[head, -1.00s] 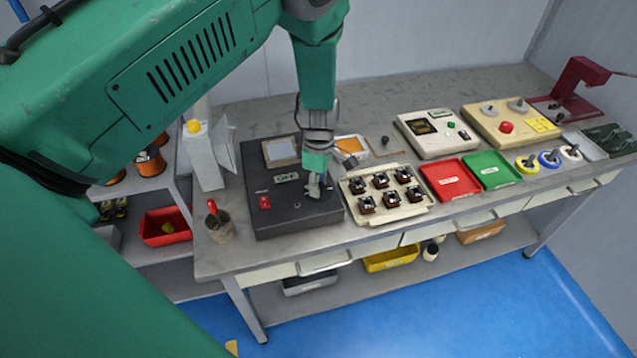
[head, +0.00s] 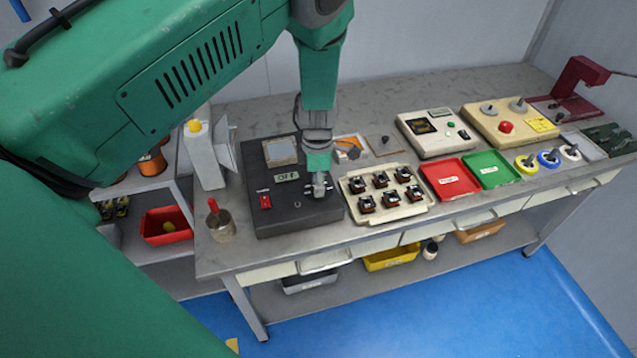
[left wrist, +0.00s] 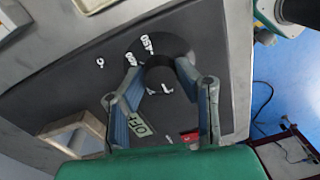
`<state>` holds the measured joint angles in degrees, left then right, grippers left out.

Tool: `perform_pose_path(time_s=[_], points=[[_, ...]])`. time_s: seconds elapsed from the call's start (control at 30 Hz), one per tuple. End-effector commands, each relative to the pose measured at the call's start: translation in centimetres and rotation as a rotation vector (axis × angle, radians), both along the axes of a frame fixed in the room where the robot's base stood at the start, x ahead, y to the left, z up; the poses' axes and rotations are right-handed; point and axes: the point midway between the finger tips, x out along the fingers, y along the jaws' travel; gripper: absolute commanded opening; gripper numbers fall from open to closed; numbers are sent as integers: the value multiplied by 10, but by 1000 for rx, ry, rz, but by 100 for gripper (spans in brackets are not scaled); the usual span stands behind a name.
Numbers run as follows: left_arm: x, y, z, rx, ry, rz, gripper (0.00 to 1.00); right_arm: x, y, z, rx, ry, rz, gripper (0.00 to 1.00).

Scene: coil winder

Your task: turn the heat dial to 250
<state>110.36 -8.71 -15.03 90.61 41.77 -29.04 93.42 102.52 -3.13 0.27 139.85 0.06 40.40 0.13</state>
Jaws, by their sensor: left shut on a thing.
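The black heater unit (head: 270,218) sits at the left end of the bench. Its small display (head: 287,177) reads OFF; the display also shows in the left wrist view (left wrist: 143,124). My left gripper (head: 318,192) points down over the unit's right side. In the left wrist view my left gripper (left wrist: 158,68) has its two fingers on either side of the dark round dial (left wrist: 160,76), shut on it. White number marks (left wrist: 147,44) show beside the dial, some partly hidden. The dial's exact setting cannot be read. My right gripper is not in view.
A red switch (head: 265,201) is on the unit's left side. A tray of small coil parts (head: 425,205) stands just right of the unit. A metal cup (head: 222,229) with a red-handled tool stands to the left. Red (head: 450,180) and green (head: 491,171) trays lie further right.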

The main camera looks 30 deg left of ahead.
Motion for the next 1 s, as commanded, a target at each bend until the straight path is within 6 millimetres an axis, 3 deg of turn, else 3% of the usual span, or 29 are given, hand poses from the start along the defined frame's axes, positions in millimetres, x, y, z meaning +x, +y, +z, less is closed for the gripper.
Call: perform_pose_path(time_s=[0.03, 0.23, 0.27, 0.3, 0.67, 0.77, 1.0], points=[[8, 1, 5, 4, -20, 1, 0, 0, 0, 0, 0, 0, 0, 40], [8, 1, 5, 4, -20, 1, 0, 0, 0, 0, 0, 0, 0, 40], [8, 1, 5, 4, -20, 1, 38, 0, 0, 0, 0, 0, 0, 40], [7, 1, 5, 5, -18, 1, 47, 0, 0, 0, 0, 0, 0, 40], [3, 0, 5, 1, -8, -1, 47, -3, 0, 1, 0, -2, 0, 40], [4, 1, 15, 2, -9, -1, 47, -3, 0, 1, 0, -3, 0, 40], [7, 2, 64, 3, -12, -2, 47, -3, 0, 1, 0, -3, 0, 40]])
